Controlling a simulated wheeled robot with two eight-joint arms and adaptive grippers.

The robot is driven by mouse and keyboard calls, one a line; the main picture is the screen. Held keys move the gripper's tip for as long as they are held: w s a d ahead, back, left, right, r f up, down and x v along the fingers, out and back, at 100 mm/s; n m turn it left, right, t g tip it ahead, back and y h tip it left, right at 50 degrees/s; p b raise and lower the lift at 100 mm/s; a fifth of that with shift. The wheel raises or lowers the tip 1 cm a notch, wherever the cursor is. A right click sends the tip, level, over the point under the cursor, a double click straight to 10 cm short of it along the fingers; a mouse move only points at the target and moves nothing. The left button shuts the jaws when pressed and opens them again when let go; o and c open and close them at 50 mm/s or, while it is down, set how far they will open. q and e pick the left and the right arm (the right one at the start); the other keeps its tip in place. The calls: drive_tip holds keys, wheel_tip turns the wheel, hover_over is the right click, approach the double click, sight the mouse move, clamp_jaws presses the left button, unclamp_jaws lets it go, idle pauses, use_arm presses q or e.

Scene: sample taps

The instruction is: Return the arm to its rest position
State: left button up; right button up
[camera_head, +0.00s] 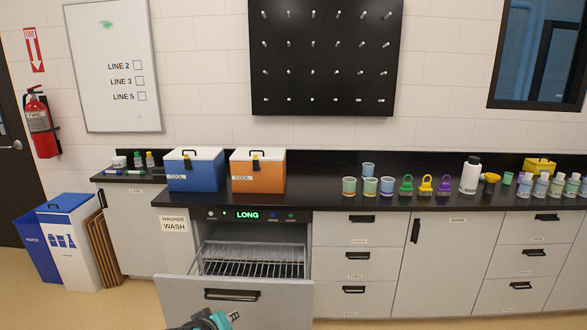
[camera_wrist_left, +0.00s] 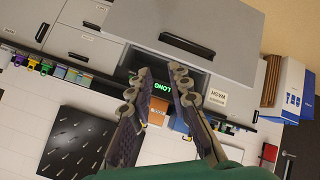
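My left gripper shows in the left wrist view (camera_wrist_left: 161,76) with its two fingers apart and nothing between them. In the head view, part of my left arm or gripper (camera_head: 212,320), dark with a teal piece, shows at the bottom edge, in front of the washer; its fingertips are not clear there. The washer front (camera_head: 235,308) is pulled open, with a dark handle, and an empty-looking wire rack (camera_head: 252,262) shows behind it. The washer's display (camera_head: 248,215) reads LONG in green. My right gripper is in neither view.
A blue cooler (camera_head: 193,180) and an orange cooler (camera_head: 257,184) stand on the black counter. Cups, coloured tap pieces and a white bottle (camera_head: 470,176) stand farther right. Bins (camera_head: 75,240) stand at the left. The open washer front juts out close to my arm.

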use_arm(q)
drive_tip(key=s+f+m+g, duration=0.1)
drive_tip(key=s+m, duration=0.1)
drive_tip(key=s, duration=0.8)
drive_tip(key=s+a+f+m+g+y, duration=0.1)
drive_tip(key=s+m+g, duration=0.1)
drive_tip(key=s, duration=0.8)
drive_tip(key=shift+s+a+f+m, duration=0.15)
drive_tip(key=shift+s+f+m, duration=0.25)
drive_tip(key=shift+m, duration=0.4)
